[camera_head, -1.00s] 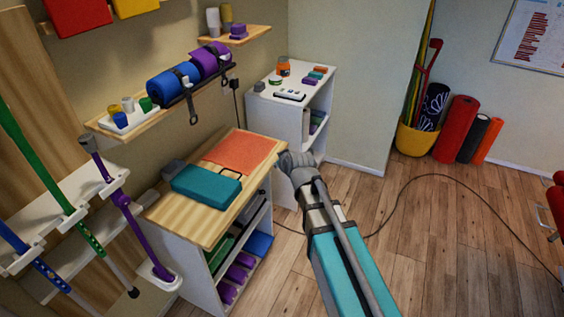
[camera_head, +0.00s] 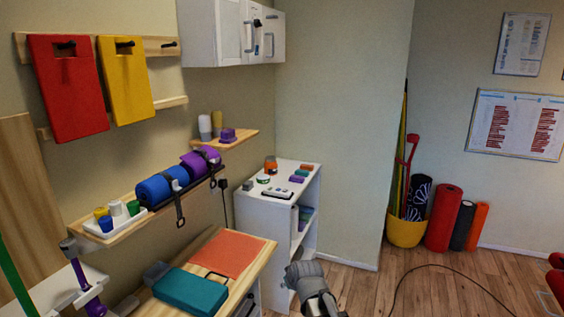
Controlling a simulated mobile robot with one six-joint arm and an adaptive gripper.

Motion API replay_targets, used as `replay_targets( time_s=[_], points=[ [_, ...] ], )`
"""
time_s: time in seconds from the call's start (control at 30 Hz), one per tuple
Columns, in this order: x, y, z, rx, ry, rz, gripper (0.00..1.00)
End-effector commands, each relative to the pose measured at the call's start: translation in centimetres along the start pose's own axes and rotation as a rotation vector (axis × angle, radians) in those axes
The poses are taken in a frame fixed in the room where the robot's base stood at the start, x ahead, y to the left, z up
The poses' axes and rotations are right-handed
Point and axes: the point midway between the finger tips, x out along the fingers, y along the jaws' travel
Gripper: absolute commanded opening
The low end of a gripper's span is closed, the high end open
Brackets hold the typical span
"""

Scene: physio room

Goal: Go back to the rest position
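My arm's grey end part (camera_head: 308,277) shows at the bottom of the head view, just right of the wooden-topped cabinet. The gripper's fingers are not visible, so its opening and anything in it cannot be seen. The wooden-topped cabinet (camera_head: 259,263) bears an orange-red mat (camera_head: 228,253) and a teal case (camera_head: 190,291). A grey object (camera_head: 156,272) lies at the case's left end.
A white shelf unit (camera_head: 303,207) with small items stands behind my arm. A wall shelf (camera_head: 92,243) holds blue and purple rolls. A yellow bucket (camera_head: 405,232) and upright rolls stand far right. A cable (camera_head: 440,266) crosses the open wooden floor.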

Motion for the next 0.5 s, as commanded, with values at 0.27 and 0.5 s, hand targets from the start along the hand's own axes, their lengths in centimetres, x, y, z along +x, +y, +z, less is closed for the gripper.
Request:
replay_targets(
  time_s=[0.27,0.5],
  points=[
    [-4.2,3.6,10.3,0.226,-0.350,0.009,0.47],
    [-8.4,5.1,17.1,0.402,-0.603,0.037,0.47]
  ],
)
